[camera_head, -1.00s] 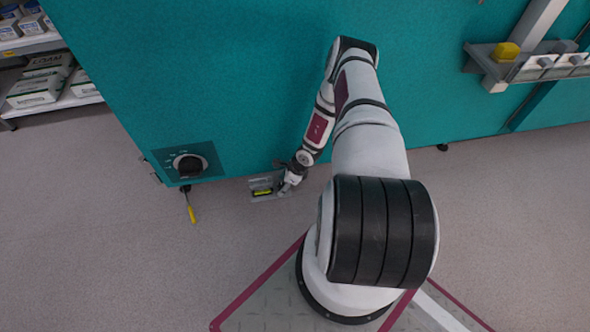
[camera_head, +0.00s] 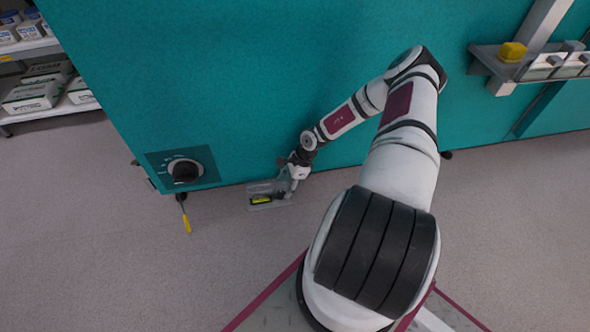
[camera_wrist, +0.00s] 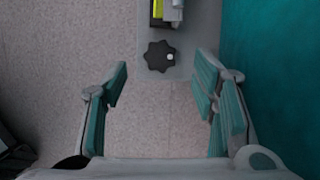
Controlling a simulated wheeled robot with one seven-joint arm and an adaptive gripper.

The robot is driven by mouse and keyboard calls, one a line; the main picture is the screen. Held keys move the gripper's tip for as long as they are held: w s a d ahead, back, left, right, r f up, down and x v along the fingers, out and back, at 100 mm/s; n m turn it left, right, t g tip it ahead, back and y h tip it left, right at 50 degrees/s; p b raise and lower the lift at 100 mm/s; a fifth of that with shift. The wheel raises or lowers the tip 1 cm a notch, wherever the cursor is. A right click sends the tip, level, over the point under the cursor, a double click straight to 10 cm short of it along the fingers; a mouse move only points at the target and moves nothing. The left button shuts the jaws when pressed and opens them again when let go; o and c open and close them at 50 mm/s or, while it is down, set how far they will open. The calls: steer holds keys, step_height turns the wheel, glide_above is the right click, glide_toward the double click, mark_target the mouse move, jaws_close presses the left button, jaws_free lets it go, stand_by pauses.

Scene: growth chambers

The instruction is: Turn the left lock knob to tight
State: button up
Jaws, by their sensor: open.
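A black lobed knob (camera_wrist: 158,56) with a small white mark on its right side sits on a grey plate (camera_wrist: 184,68) in the wrist view. It is the only lock knob I can make out, and I cannot read any tight marking. My gripper (camera_wrist: 160,78) is open and empty, with its teal-padded fingers spread to either side below the knob, apart from it. In the head view my gripper (camera_head: 292,182) is low by the teal cabinet's foot, at the right end of the grey plate (camera_head: 256,188). The knob is not clear there.
A yellow level piece (camera_wrist: 157,9) sits on the plate beyond the knob. The teal cabinet wall (camera_wrist: 275,75) is close on the right. A black dial (camera_head: 186,171) and a yellow-handled tool (camera_head: 187,225) are left of the plate. Open floor (camera_head: 110,260) lies in front.

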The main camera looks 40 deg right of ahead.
steer(key=p+v, duration=0.3)
steer(key=v, duration=0.4)
steer(key=shift+d+r, duration=0.2)
steer(key=shift+r, duration=0.15)
steer(key=shift+s, duration=0.1)
